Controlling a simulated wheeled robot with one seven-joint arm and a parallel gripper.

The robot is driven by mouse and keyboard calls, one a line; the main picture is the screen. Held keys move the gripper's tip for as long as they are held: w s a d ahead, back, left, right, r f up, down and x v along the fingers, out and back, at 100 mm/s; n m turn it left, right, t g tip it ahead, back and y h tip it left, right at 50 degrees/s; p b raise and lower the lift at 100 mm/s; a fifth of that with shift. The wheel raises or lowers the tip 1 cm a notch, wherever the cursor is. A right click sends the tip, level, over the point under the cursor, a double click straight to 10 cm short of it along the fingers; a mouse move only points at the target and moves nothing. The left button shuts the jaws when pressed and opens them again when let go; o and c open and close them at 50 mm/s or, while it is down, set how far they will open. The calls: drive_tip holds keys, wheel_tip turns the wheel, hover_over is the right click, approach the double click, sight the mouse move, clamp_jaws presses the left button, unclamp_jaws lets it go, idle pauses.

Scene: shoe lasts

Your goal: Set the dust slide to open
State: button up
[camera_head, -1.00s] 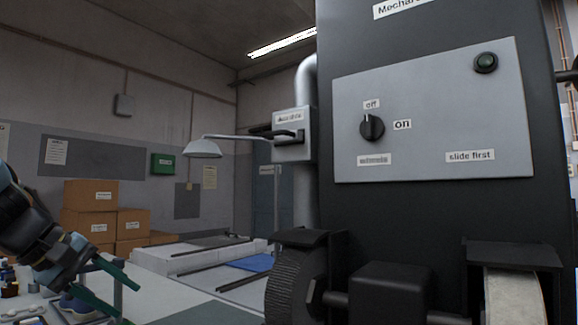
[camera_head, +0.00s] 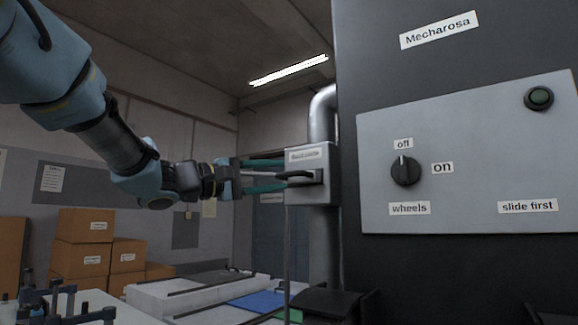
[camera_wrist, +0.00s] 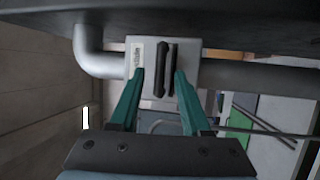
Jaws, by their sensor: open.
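The dust slide is a light grey box (camera_head: 310,158) on the silver duct pipe, with a small label and a dark handle (camera_head: 297,176) in a slot. In the head view my gripper (camera_head: 268,176) reaches in from the left, its green fingers pointing at the box. In the wrist view the green fingers (camera_wrist: 157,84) are apart, one on each side of the dark handle (camera_wrist: 159,70). I see gaps between fingers and handle there; contact is not clear. The handle is partly behind the fingertips in the head view.
The dark machine (camera_head: 450,70) stands right of the box. Cardboard boxes (camera_head: 85,225) are stacked at the left. A workbench (camera_head: 165,297) lies below the arm.

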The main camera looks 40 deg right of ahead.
sight(286, 175)
drive_tip(key=shift+p+x, duration=0.65)
drive_tip(key=shift+x, duration=1.3)
drive_tip(key=shift+c, duration=0.3)
clamp_jaws()
